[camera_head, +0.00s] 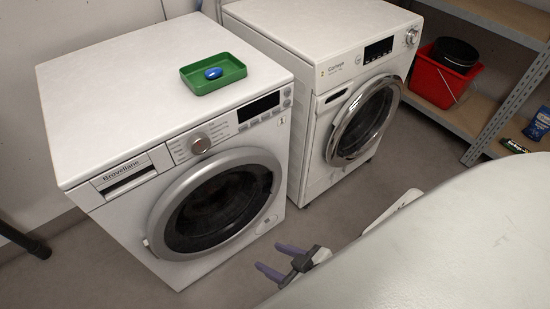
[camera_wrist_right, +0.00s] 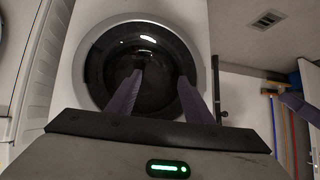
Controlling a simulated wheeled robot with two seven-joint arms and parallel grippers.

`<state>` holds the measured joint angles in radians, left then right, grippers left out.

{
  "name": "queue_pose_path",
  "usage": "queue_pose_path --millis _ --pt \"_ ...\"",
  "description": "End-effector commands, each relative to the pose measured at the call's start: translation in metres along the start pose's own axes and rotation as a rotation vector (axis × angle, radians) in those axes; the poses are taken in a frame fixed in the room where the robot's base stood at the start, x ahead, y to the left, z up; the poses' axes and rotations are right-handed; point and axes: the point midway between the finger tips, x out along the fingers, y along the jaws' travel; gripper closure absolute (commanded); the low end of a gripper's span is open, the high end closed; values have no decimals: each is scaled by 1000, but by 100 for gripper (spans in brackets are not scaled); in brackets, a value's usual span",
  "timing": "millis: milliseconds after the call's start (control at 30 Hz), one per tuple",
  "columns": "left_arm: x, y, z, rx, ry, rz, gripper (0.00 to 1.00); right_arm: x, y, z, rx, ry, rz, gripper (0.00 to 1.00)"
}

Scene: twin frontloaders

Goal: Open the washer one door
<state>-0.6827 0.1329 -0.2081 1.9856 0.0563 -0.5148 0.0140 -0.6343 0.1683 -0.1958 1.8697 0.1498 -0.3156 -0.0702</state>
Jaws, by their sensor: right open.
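Two white front-loading machines stand side by side in the head view. The left machine (camera_head: 120,205), labelled Brovellane, has a round dark door with a grey rim (camera_head: 213,207), which looks shut. The right machine (camera_head: 318,135) has a chrome-rimmed door (camera_head: 364,120), which also looks shut. I cannot tell from labels which is washer one. My right gripper (camera_head: 269,258) is open and empty, in front of the machines and apart from the left door. In the right wrist view its purple fingers (camera_wrist_right: 160,79) point at a round dark door (camera_wrist_right: 110,68). My left gripper is out of view.
A green tray (camera_head: 213,83) holding a blue item (camera_head: 213,73) sits on the left machine. At right, a metal shelf (camera_head: 495,125) holds a red bucket (camera_head: 438,80) with a black pan. Grey floor is free in front of the machines.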

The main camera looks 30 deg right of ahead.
Motion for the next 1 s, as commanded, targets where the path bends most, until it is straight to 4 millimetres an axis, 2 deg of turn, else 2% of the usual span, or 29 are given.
queue_pose_path --millis 33,167,200,333,500,600,767,1000 --pt "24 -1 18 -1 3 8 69 31 13 18 -16 55 2 53" --pt "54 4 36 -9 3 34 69 80 54 22 -51 239 42 53" --pt "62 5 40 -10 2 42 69 92 70 22 -61 294 67 53" --pt "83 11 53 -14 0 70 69 120 126 19 -89 453 174 53" --pt "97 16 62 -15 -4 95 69 130 185 15 -112 587 318 53" --pt "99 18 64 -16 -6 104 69 130 205 12 -118 626 371 53" --pt "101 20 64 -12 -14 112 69 134 217 3 -121 646 399 53" --pt "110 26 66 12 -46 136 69 165 230 -22 -121 647 396 53"
